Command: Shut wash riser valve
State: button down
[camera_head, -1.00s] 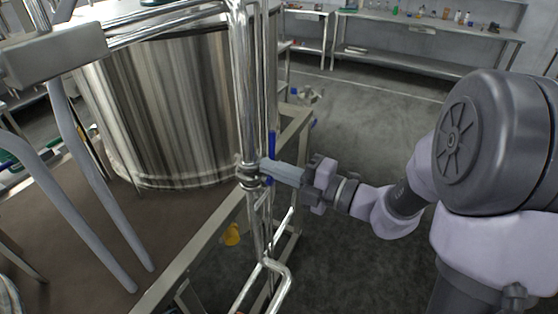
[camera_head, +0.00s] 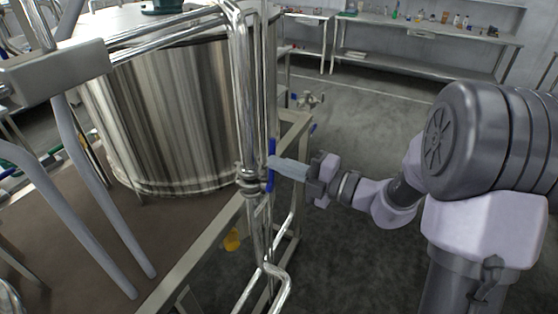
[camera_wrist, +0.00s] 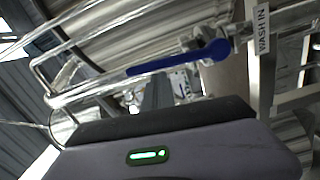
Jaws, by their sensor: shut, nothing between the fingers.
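The wash riser valve (camera_head: 250,180) sits on the upright steel pipe in front of the tank. Its blue lever (camera_head: 271,150) stands roughly upright, along the pipe, in the head view. In the wrist view the blue lever (camera_wrist: 185,59) crosses the middle beside a tag reading "WASH IN" (camera_wrist: 263,30). My gripper (camera_head: 272,163) is shut and empty. Its fingertips are right at the lever from the right side; I cannot tell whether they touch it. In the wrist view the fingers (camera_wrist: 160,92) show just below the lever.
A large steel tank (camera_head: 175,110) stands behind and left of the riser. A metal frame rail (camera_head: 190,262) runs below the valve. Another small valve (camera_head: 308,101) is farther back. Benches (camera_head: 420,38) with bottles line the far wall. The grey floor to the right is open.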

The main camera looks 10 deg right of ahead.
jog(key=shift+d+r+p, duration=0.1)
jog(key=shift+r+p, duration=0.1)
jog(key=shift+p, duration=0.2)
jog(key=w+d+f+m+p, duration=0.5)
jog(key=m+p, duration=0.5)
jog(key=p, duration=0.5)
jog(key=shift+w+d+f+m+g+p, duration=0.35)
jog(key=shift+w+f, duration=1)
jog(key=shift+w, duration=0.45)
jog(key=shift+s+f, duration=0.1)
jog(key=shift+f, duration=0.05)
